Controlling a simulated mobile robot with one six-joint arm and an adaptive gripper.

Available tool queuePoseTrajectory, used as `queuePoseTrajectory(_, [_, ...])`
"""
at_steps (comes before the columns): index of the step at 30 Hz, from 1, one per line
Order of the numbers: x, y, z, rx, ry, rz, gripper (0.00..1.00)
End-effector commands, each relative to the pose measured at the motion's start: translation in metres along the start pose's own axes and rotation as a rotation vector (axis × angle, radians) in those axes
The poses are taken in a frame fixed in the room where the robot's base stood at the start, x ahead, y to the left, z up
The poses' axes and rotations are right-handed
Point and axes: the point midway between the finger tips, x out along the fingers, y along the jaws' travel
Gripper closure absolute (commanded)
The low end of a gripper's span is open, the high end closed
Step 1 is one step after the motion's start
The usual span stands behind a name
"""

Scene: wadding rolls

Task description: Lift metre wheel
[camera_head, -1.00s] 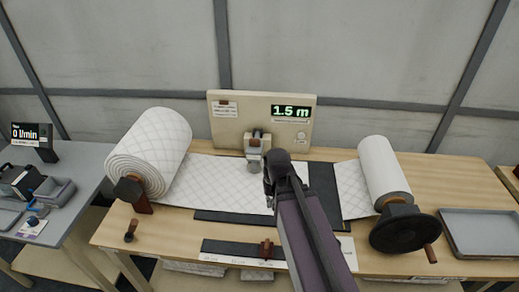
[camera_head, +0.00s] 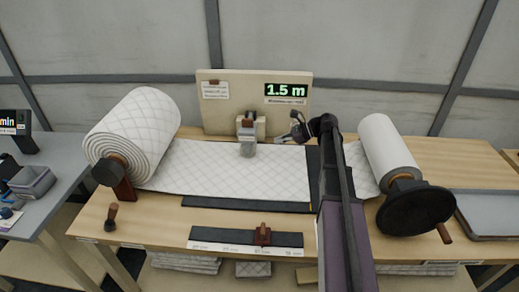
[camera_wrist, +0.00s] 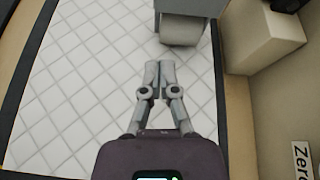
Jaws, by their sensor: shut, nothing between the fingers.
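The metre wheel (camera_head: 248,149) is a small grey wheel under a grey housing, mounted at the foot of the beige panel (camera_head: 225,112). It sits at the back edge of the white quilted wadding (camera_head: 225,172) and appears to rest on it. The wheel also shows in the wrist view (camera_wrist: 182,31), just ahead of the fingertips. My gripper (camera_head: 280,138) is to the right of the wheel, apart from it. In the wrist view my gripper (camera_wrist: 160,70) has both fingers together, empty, above the wadding.
The panel's display (camera_head: 286,90) reads 1.5 m. A large wadding roll (camera_head: 135,135) stands left; a smaller roll (camera_head: 388,148) with a black handwheel (camera_head: 415,208) stands right. A dark strip with a brown slider (camera_head: 263,234) lies in front. A grey tray (camera_head: 490,213) is far right.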

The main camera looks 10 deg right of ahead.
Motion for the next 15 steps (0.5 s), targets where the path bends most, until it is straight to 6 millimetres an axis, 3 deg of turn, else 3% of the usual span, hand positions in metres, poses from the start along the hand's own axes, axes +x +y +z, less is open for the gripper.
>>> queuePoseTrajectory(4, [-0.015,-0.018,-0.007,0.098,-0.075,-0.026,1.0])
queuePoseTrajectory(15, [-0.02,-0.021,-0.005,0.131,-0.099,-0.032,1.0])
